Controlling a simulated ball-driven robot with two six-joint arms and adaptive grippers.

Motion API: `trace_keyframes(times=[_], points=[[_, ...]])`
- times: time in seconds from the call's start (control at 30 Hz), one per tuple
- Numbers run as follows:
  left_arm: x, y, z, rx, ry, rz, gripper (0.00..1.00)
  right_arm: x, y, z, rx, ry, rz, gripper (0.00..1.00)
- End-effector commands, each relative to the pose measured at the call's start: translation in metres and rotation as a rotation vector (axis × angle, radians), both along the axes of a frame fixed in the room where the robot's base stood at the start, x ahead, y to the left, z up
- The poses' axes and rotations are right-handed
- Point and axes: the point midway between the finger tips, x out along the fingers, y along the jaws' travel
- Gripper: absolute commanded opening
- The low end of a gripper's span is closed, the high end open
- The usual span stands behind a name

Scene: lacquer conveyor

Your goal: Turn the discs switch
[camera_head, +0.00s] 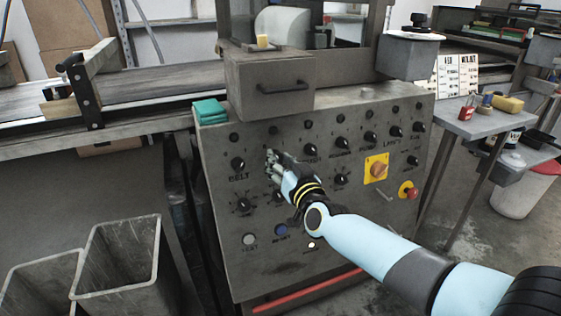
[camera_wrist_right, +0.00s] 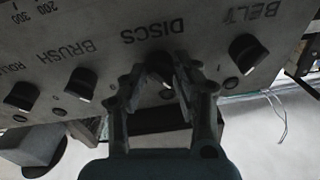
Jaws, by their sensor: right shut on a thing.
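The grey control panel (camera_head: 215,225) carries rows of black knobs. My right gripper (camera_head: 271,156) is at the upper row, just right of the BELT knob (camera_head: 237,163), and hides the discs switch in the head view. In the right wrist view, which shows the panel upside down, the discs switch (camera_wrist_right: 164,75) is a dark knob by the DISCS lettering. The fingers of my right gripper (camera_wrist_right: 157,82) are on either side of it, shut on it and partly covering it. The knob's exact angle is hard to tell. My left gripper is not in view.
The BRUSH knob (camera_wrist_right: 81,83) is beside the discs switch. A yellow-backed rotary switch (camera_head: 376,168) and a red emergency button (camera_head: 408,190) lie farther right. A drawer box (camera_head: 268,85) and teal cloth (camera_head: 210,112) sit above. Grey bins (camera_head: 118,290) stand lower left.

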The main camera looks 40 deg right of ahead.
Motion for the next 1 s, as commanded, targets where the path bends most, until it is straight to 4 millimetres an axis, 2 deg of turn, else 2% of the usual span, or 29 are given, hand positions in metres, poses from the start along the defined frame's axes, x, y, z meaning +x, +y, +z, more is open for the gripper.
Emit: trace_keyframes(times=[0.27, 0.47, 1.0], points=[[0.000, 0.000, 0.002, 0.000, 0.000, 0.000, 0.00, 0.000, 0.000, 0.000, 0.031, -0.008, -0.006, 0.00], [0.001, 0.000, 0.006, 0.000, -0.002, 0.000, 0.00, 0.000, 0.001, 0.001, 0.126, -0.031, -0.024, 0.00], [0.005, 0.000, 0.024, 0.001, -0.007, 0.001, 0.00, 0.001, 0.002, 0.002, 0.595, -0.143, -0.112, 0.00]])
